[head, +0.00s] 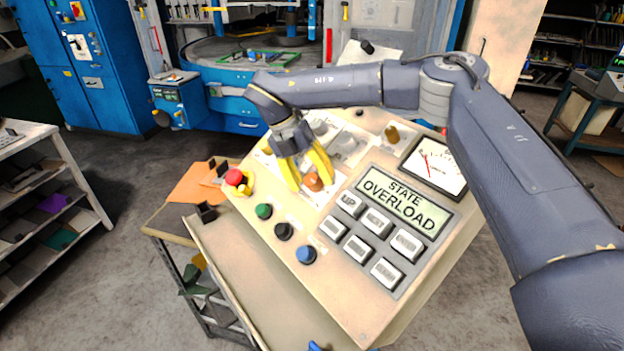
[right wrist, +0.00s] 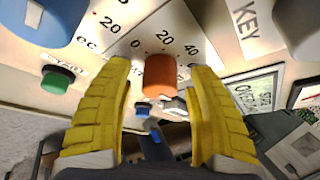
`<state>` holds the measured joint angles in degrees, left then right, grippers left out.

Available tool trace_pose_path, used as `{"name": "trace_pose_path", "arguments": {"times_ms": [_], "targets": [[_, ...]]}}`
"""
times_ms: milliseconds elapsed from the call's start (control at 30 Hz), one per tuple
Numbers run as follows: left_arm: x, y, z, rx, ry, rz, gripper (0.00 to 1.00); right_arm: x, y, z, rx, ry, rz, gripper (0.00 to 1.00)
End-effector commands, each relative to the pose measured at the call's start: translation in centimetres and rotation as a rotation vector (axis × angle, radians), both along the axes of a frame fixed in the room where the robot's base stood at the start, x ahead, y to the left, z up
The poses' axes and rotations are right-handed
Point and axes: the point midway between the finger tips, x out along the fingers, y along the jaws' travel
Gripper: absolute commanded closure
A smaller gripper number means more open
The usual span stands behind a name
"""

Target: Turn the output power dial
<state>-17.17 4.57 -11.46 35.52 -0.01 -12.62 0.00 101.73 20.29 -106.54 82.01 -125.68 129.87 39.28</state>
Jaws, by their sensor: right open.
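A slanted beige control panel (head: 330,265) fills the middle of the head view. An orange dial (head: 313,182) on it has a printed scale; in the right wrist view the dial (right wrist: 160,76) stands beside numbers such as 0, 20 and 40. I cannot read which dial is named output power. My right gripper (head: 308,183) is open, its yellow fingers at the orange dial. In the right wrist view the dial sits between the two fingers, with gaps visible on both sides. My left gripper is not in view.
A red button (head: 234,177) and green (head: 264,211), black (head: 284,231) and blue (head: 306,254) buttons line the panel's left side. A display (head: 403,207) reads "STATE OVERLOAD" above several keys. A needle meter (head: 435,166) is at upper right. A brown knob (head: 392,133) stands behind.

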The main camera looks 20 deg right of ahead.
Motion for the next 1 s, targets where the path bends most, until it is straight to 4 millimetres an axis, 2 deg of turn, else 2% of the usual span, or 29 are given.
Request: {"name": "trace_pose_path", "arguments": {"times_ms": [67,567,833,1000], "targets": [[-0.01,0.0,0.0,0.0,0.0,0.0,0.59,0.0,-0.01,0.0,0.0,0.0,0.0,0.41],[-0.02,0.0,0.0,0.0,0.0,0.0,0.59,0.01,0.0,0.03,0.0,0.0,0.0,0.99],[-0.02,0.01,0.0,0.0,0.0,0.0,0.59,0.05,-0.01,0.06,-0.008,0.014,0.022,1.0],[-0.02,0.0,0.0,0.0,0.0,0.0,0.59,0.08,0.05,0.07,-0.03,0.059,0.095,1.0]]}}
